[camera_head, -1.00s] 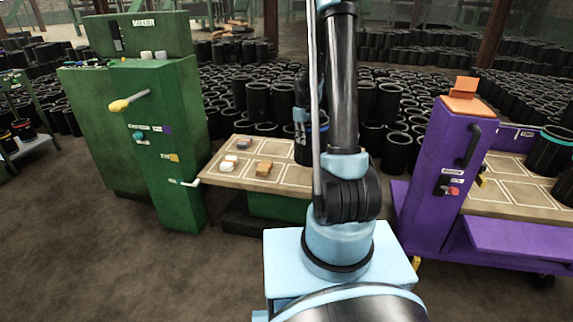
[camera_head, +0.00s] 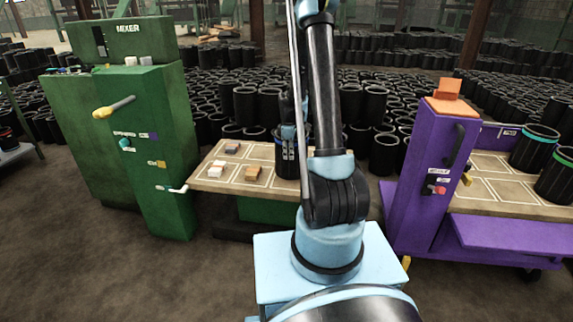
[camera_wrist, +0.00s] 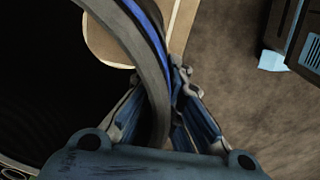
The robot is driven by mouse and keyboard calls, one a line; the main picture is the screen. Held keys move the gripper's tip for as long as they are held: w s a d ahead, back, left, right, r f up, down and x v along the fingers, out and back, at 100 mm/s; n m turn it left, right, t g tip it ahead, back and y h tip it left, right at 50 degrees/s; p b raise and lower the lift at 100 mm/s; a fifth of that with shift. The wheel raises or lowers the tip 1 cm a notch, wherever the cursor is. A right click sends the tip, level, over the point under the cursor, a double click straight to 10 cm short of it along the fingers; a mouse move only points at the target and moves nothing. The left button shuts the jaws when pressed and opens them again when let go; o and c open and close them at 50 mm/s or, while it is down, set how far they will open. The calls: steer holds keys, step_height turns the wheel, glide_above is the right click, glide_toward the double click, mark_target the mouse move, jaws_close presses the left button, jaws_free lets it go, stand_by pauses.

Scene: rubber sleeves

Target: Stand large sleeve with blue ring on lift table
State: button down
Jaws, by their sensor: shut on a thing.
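The large black sleeve with a blue ring shows close up in the wrist view (camera_wrist: 145,70), its dark inside filling the left. My gripper (camera_wrist: 160,82) is shut on its wall, one finger on each side. In the head view my gripper (camera_head: 287,145) and the sleeve (camera_head: 284,168) are partly hidden behind my arm. The sleeve appears upright at the right part of a tan tabletop with a green base (camera_head: 225,186). Whether its bottom touches the top cannot be told. Which table is the lift table is not readable.
Blocks (camera_head: 253,173) lie on the tan top. A green mixer cabinet (camera_head: 160,190) with a yellow-handled lever stands left. Many black sleeves crowd the floor behind.

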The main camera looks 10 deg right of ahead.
mark_target(289, 161)
steer(key=shift+f, duration=2.3)
steer(key=c, duration=1.8)
jaws_free()
steer(key=shift+o, duration=0.2)
